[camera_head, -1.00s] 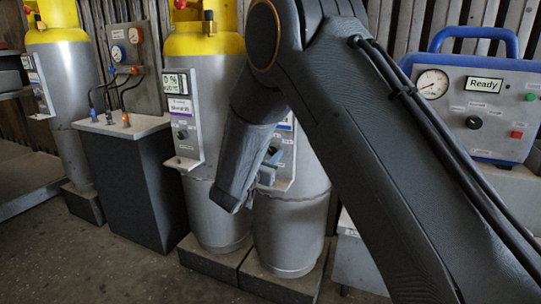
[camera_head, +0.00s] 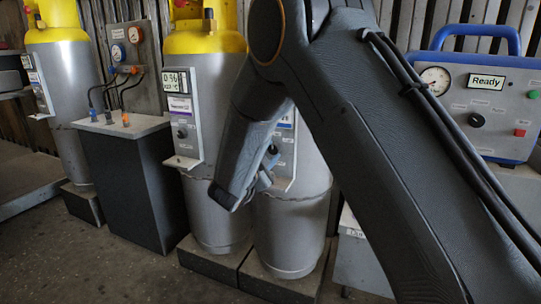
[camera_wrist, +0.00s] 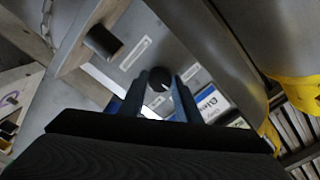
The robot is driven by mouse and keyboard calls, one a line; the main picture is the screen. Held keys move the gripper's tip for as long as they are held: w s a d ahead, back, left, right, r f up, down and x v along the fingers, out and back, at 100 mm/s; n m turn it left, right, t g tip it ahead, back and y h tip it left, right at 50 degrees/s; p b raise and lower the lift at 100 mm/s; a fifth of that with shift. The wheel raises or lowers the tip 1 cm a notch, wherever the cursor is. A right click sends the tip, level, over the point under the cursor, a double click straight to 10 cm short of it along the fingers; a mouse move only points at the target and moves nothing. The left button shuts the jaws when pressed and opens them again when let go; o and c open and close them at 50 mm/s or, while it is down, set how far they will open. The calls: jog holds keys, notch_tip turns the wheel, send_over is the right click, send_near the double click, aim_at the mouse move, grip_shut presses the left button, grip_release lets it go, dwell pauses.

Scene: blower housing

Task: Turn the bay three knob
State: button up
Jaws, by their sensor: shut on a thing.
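A round black knob (camera_wrist: 160,78) with a pale pointer mark sits on a grey panel (camera_wrist: 150,30) in the wrist view. My gripper (camera_wrist: 159,84) has its two blue fingers on either side of this knob and is shut on it. In the head view the same panel (camera_head: 287,165) is on the cylinder behind my forearm, partly hidden. My gripper (camera_head: 264,179) is at its lower left edge there. I cannot read a bay number on it.
A dark cabinet (camera_head: 125,190) with hoses stands further left. A blue-framed box (camera_head: 480,95) showing "Ready" is at right. A dark peg (camera_wrist: 103,41) sticks out near my fingers.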

jog(key=shift+f+m, duration=0.1)
jog(key=shift+m, duration=0.5)
jog(key=o, duration=1.1)
jog(key=shift+c, duration=0.2)
jog(key=v, duration=0.8)
